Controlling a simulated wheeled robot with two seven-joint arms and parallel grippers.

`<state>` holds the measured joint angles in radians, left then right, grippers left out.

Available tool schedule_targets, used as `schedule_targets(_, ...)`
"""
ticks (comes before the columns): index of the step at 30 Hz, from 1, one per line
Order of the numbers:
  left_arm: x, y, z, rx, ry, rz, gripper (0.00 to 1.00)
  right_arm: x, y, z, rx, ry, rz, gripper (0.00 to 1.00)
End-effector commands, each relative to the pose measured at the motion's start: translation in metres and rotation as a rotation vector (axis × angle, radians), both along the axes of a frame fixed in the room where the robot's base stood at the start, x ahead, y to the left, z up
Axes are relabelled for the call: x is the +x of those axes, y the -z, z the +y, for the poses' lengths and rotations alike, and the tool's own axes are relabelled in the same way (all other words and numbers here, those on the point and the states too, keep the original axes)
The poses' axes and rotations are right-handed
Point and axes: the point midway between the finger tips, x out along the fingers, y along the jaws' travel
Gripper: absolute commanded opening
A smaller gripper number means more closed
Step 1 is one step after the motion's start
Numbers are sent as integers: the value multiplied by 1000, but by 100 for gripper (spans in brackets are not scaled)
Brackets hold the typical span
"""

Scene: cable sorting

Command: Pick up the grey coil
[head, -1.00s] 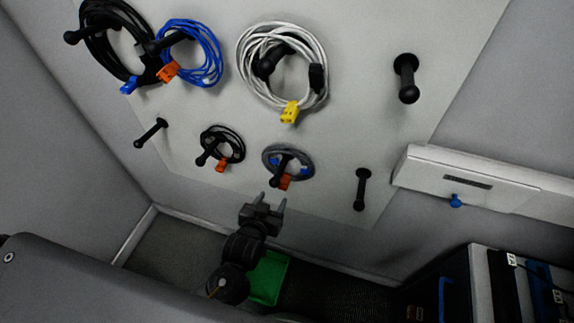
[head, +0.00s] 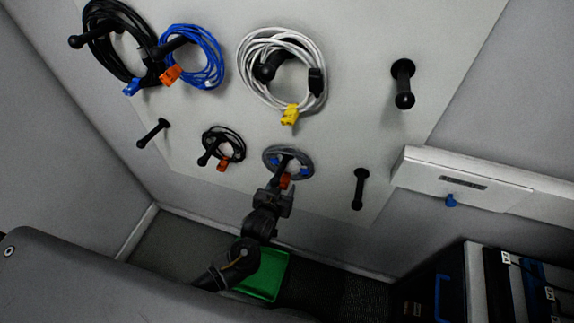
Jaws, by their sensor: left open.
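The grey coil (head: 301,156) hangs on a black peg in the lower row of the pale wall board. It has blue ties and an orange tag (head: 284,181) at its lower side. My left gripper (head: 280,180) is at the coil's lower edge, next to the peg's end and the orange tag. The gripper is open; its fingertips partly overlap the tag and peg, and I cannot tell whether they touch. My right gripper is not in view.
A small black coil (head: 224,140) hangs left of the grey one. A large white coil (head: 250,85), a blue coil (head: 210,50) and a big black coil (head: 100,50) hang above. Bare pegs (head: 359,189) flank the lower row. A green bin (head: 268,275) is on the floor.

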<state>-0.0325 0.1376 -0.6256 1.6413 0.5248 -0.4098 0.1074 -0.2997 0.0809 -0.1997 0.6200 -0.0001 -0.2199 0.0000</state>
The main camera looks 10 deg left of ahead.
Motion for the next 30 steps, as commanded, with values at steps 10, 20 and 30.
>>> schedule_targets(10,0,0,0,0,0,0,13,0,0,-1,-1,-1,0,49)
schedule_targets(20,0,-1,0,0,0,-2,0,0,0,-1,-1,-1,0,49)
schedule_targets(30,-18,-17,1,-3,0,-3,0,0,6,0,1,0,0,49)
